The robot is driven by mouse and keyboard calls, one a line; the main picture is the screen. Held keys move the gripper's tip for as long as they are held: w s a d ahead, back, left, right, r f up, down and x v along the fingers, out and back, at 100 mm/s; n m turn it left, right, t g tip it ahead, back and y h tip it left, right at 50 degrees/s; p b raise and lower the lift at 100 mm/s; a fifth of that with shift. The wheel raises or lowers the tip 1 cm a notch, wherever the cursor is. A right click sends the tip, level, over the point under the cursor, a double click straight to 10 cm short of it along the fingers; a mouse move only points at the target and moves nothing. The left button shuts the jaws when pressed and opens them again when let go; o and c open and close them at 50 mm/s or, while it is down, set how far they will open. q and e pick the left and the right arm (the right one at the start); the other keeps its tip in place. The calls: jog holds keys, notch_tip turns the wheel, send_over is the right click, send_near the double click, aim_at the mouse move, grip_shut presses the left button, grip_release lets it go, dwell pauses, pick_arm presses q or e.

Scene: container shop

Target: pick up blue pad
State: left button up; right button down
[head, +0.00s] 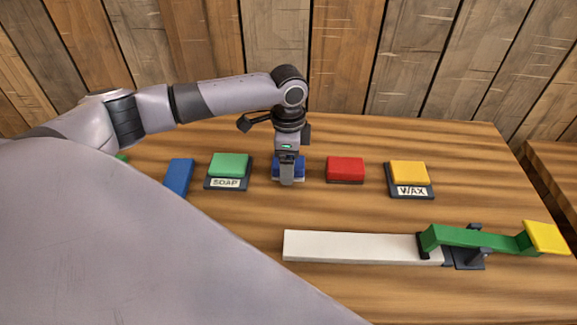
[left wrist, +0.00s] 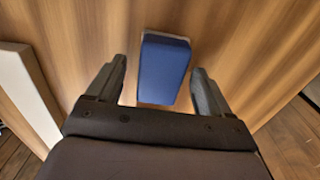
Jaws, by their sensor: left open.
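The blue pad (head: 301,170) sits on the wooden table between the green and red pads, on a thin pale base. My left gripper (head: 287,180) points down over it and hides much of it in the head view. In the left wrist view the blue pad (left wrist: 163,72) lies between the two open fingers of my left gripper (left wrist: 159,68), with a gap on each side. I cannot tell how far the fingertips reach down beside it. My right gripper is in neither view.
A green pad marked SOAP (head: 229,165) and a blue block (head: 178,176) lie to the left. A red pad (head: 345,168) and a yellow pad marked WAX (head: 408,173) lie to the right. In front are a white bar (head: 350,247) and a green lever (head: 475,238) with a yellow end.

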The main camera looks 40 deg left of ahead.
pick_arm(q)
jog(key=shift+c, duration=0.3)
jog(key=c, duration=1.1)
notch_tip(320, 180, up, 20)
jog(key=shift+p, duration=0.45)
jog(key=shift+r, duration=0.1)
